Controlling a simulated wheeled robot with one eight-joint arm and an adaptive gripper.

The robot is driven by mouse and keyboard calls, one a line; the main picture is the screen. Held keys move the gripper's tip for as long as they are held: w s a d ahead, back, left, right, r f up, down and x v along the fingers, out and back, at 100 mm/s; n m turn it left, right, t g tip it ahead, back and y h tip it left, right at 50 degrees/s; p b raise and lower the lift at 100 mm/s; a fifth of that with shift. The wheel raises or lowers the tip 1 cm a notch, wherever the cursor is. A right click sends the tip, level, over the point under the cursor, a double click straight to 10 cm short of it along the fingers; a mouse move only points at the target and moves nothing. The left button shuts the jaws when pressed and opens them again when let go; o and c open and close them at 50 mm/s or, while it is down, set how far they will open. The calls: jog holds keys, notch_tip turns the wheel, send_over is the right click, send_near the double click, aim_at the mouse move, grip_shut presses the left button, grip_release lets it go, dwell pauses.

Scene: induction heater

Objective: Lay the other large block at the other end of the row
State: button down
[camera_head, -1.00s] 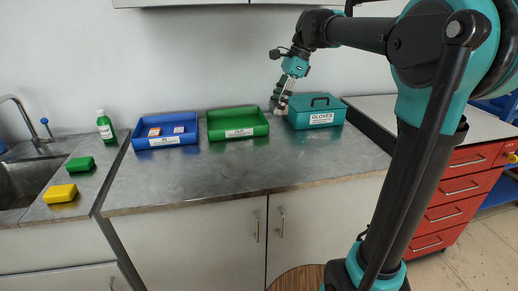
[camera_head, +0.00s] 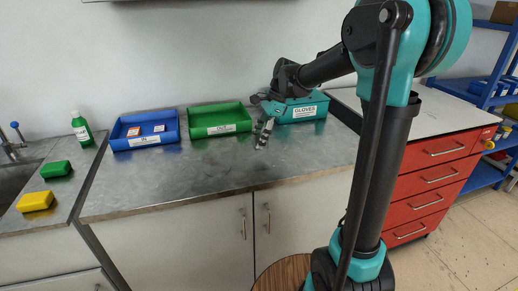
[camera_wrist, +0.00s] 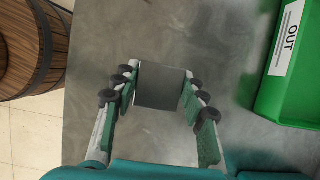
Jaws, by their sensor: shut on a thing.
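My gripper (camera_head: 263,134) is low over the steel worktop (camera_head: 190,185), in front of the gap between the green OUT tray and the teal GLOVES box. In the wrist view my gripper (camera_wrist: 158,78) is shut on a plain grey block (camera_wrist: 160,88), held between both fingers. The block's far end reaches just past the fingertips. Only bare worktop (camera_wrist: 125,30) shows around it, but I cannot tell whether the block touches it. In the head view the block does not stand out from the fingers. No other large block and no row can be made out.
The green OUT tray (camera_head: 219,129) and blue IN tray (camera_head: 117,144) stand along the back, with the GLOVES box (camera_head: 322,107) to the right. A wooden barrel (camera_wrist: 30,60) stands off the worktop's edge. The worktop's front and middle are clear.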

jog(key=shift+f, duration=2.1)
jog(key=shift+f, duration=0.15)
jog(key=c, duration=0.9)
grip_release()
jog(key=shift+o, duration=0.2)
